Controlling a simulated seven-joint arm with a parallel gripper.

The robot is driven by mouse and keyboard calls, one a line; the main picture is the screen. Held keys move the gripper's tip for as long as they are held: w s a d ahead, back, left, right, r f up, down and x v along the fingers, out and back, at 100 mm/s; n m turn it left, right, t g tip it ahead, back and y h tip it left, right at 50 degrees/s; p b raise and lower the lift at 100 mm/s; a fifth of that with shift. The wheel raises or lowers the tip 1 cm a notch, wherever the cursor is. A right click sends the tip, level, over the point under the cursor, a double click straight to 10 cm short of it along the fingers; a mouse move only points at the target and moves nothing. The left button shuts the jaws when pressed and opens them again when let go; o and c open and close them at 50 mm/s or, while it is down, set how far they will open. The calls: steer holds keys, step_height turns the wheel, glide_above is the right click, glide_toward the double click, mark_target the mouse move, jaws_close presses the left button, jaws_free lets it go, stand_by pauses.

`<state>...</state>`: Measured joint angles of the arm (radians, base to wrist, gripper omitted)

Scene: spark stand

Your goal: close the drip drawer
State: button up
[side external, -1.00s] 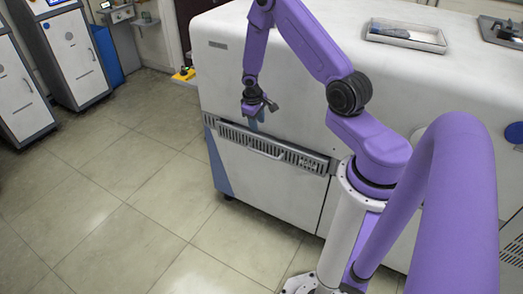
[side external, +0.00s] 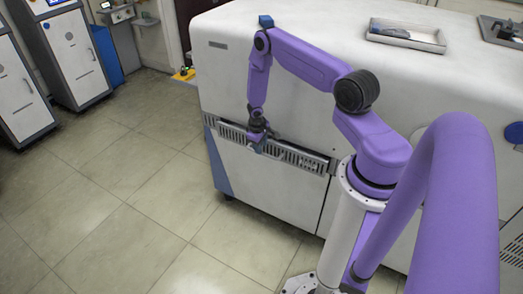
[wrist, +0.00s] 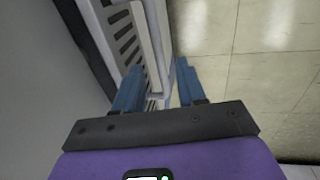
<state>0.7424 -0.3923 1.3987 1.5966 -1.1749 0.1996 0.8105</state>
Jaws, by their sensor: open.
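The drip drawer (side external: 304,160) has a long grey front with vent slots, set in the face of the white machine. In the side view its right end seems to stand slightly out from the machine; how far I cannot tell. My gripper (side external: 258,147) is low in front of the drawer's middle, covering part of the front and its handle. In the wrist view the slotted drawer front (wrist: 124,33) runs up the picture. My gripper's blue fingers (wrist: 158,84) are apart, with a pale handle bar (wrist: 157,50) between them; contact is unclear.
The white machine (side external: 225,75) fills the middle behind the drawer. A shallow tray (side external: 405,35) lies on its top. Tiled floor (side external: 110,200) is clear to the left and front of the drawer. Grey-white cabinets (side external: 70,55) stand far left.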

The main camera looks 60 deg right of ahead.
steer(key=shift+d+f, duration=0.2)
steer(key=shift+f, duration=0.6)
steer(key=shift+d+f, duration=0.15)
steer(key=shift+f, duration=0.65)
jaws_close()
